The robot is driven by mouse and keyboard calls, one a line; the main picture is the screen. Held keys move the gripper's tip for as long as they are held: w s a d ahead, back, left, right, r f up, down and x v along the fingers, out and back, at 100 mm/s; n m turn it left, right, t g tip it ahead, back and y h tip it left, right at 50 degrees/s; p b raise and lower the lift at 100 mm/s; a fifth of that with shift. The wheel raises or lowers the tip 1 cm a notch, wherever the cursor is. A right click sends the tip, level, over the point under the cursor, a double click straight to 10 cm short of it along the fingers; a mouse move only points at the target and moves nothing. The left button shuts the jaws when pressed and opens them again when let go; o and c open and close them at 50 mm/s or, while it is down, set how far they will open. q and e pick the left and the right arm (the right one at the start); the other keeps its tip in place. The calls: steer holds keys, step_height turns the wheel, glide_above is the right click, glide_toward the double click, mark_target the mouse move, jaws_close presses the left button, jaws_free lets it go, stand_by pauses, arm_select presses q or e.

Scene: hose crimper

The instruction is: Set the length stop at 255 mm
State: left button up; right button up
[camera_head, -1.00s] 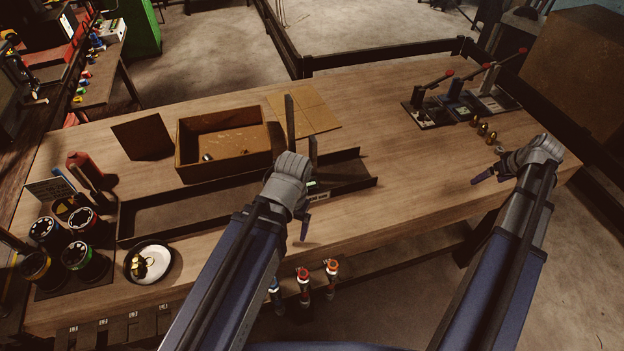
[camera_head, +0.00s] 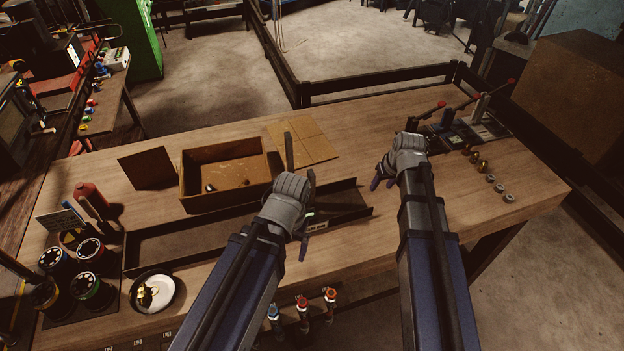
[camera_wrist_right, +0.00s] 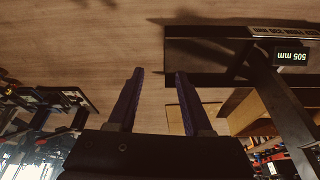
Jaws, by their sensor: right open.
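The length stop is a long dark trough (camera_head: 185,243) on the wooden bench, with a dark upright post (camera_head: 289,151) near its right part. In the right wrist view a small display (camera_wrist_right: 291,56) at the trough reads 505 mm. My left gripper (camera_head: 303,236) is over the trough's front edge, just in front of the post; its arm hides part of the trough, and its jaw gap cannot be made out. My right gripper (camera_head: 382,172) is open and empty, right of the trough's right end. Its spread fingers (camera_wrist_right: 158,75) show above bare wood beside the trough in the wrist view.
A brown open box (camera_head: 225,188) stands behind the trough. Lever tools (camera_head: 460,125) and several small brass and steel fittings (camera_head: 482,166) are at the back right. A white dish (camera_head: 158,291) and dark round canisters (camera_head: 90,252) are at the left. The front right bench is clear.

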mark_target(313, 177)
steer(key=shift+n+t+y, duration=0.3)
steer(key=shift+n, duration=0.3)
steer(key=a+r+p, duration=0.1)
steer(key=a+r, duration=0.1)
steer(key=a, duration=0.4)
steer(key=s+a+r+p, duration=0.1)
steer(key=a+r+p, duration=0.1)
steer(key=a, duration=0.5)
steer(key=s+a+r+p, duration=0.1)
steer(key=a+r, duration=0.1)
steer(key=a, duration=0.5)
steer(key=shift+s+p, duration=0.1)
steer(key=shift+p, duration=0.2)
steer(key=shift+a+f, duration=0.2)
steer(key=shift+a, duration=0.05)
steer(key=shift+w+f+b, duration=0.25)
steer(key=shift+f+b, duration=0.2)
steer(key=shift+b, duration=0.2)
steer(key=b+x, duration=0.6)
steer(key=shift+w+f, duration=0.15)
steer(key=shift+f, duration=0.2)
steer(key=shift+r, duration=0.1)
jaws_close()
